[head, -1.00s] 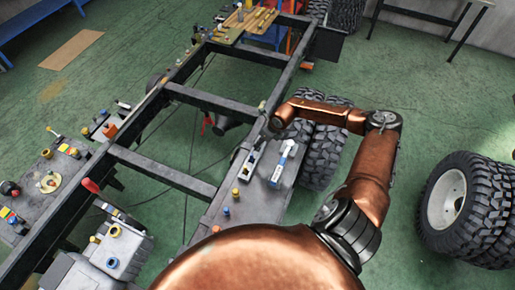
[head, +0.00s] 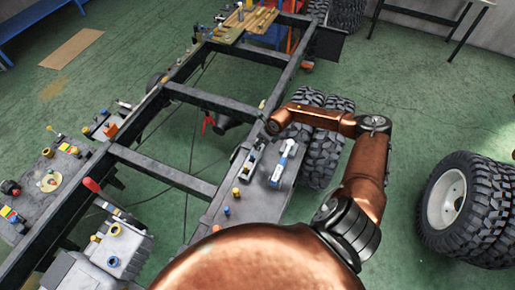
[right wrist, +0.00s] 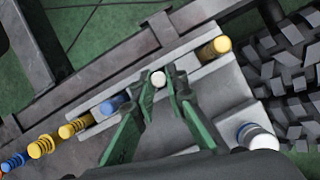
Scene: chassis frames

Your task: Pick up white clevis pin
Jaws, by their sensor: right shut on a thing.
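The white clevis pin (right wrist: 158,79) shows its round pale head in the right wrist view. It stands between the green fingers of my right gripper (right wrist: 163,90), which are shut on it. The pin is over or in a grey slotted holder (right wrist: 188,73); I cannot tell whether it is clear of it. In the head view my right arm (head: 320,117) reaches over the right side of the chassis frame, and the pin is too small to make out there. My left gripper is not in view.
In the right wrist view a yellow pin (right wrist: 215,47) is at the holder's upper right end and a blue pin (right wrist: 112,104) at its lower left, with several more beyond. A white and blue cylinder (right wrist: 258,137) stands at right. Tyres (head: 325,150) lie beside the chassis frame (head: 160,165).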

